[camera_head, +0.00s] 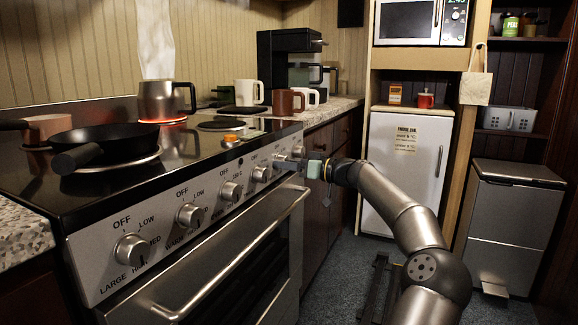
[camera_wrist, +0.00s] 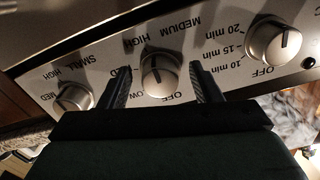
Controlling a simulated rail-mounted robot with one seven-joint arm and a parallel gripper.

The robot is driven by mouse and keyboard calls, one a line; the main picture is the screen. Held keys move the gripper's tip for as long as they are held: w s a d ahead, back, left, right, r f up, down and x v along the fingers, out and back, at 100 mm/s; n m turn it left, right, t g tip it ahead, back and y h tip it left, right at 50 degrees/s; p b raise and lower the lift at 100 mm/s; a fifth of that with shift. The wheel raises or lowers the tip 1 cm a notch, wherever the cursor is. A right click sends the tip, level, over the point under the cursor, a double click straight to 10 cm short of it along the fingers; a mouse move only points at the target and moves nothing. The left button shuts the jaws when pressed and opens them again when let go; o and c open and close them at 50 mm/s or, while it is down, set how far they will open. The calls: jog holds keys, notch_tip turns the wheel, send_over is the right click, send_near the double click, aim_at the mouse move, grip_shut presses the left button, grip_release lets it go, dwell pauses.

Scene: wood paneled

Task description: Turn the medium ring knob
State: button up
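The medium ring knob (camera_wrist: 158,76) is a round silver knob with a dark pointer line, in the middle of the wrist view, where the panel appears upside down. The labels MEDIUM, HIGH and LOW stand around it, and its line points roughly towards OFF. My gripper (camera_wrist: 160,70) is open, with one dark finger on each side of the knob and visible gaps between. In the head view my gripper (camera_head: 306,166) is at the far end of the stove's front panel, partly covering the knobs there.
The small ring knob (camera_wrist: 75,97) and a timer knob (camera_wrist: 274,42) flank it. The oven handle (camera_head: 235,255) runs below the panel. A kettle (camera_head: 165,101) stands on a glowing ring, and a black pan (camera_head: 105,137) sits on the hob. The floor (camera_head: 345,268) beside the oven is open.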

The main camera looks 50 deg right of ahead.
jog(key=p+v, duration=0.4)
jog(key=v, duration=1.3)
jog(key=shift+s+p, duration=0.15)
jog(key=shift+p, duration=0.15)
jog(key=shift+d, duration=0.1)
